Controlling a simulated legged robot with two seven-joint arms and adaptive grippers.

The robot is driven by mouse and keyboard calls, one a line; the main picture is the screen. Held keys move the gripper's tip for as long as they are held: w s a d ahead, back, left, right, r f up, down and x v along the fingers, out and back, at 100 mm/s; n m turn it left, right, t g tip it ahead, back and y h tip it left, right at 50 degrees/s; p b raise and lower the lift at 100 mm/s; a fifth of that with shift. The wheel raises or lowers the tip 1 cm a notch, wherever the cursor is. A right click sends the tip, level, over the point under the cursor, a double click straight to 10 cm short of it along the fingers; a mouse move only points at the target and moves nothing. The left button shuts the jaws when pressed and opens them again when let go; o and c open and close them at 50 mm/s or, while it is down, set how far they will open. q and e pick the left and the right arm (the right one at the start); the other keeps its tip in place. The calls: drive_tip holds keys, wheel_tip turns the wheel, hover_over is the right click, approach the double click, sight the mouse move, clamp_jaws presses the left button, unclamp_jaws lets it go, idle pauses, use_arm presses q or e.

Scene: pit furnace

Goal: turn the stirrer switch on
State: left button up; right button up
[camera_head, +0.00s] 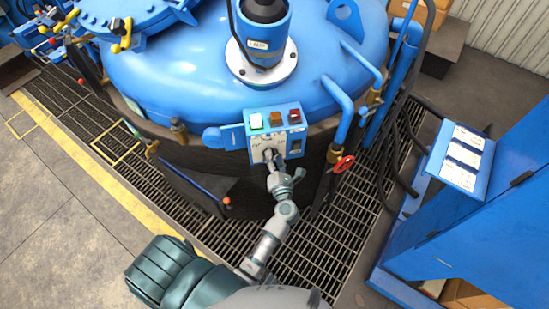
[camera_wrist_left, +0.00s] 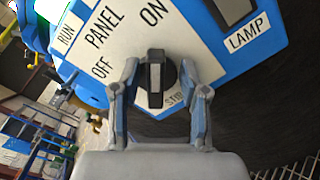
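The blue switch box (camera_head: 285,147) is mounted on the side of the blue furnace lid, with green, orange and red buttons on top. In the left wrist view, the black stirrer switch (camera_wrist_left: 155,80) sits on a white plate labelled PANEL, OFF and ON, above a partly hidden STIR label. Its grey bar stands vertical in that picture, with ON above and OFF to the left. My left gripper (camera_wrist_left: 160,75) is open, its fingers on either side of the knob; contact is unclear. In the head view the left gripper (camera_head: 271,158) hides the switch. My right gripper is not in view.
A LAMP switch (camera_wrist_left: 232,10) is right of the knob. A blue pipe with a red handwheel (camera_head: 344,164) stands right of the box. A blue cabinet (camera_head: 480,220) is at the right. Floor grating (camera_head: 330,245) lies below.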

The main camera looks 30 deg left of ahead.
use_arm(q)
drive_tip(key=v, duration=1.2)
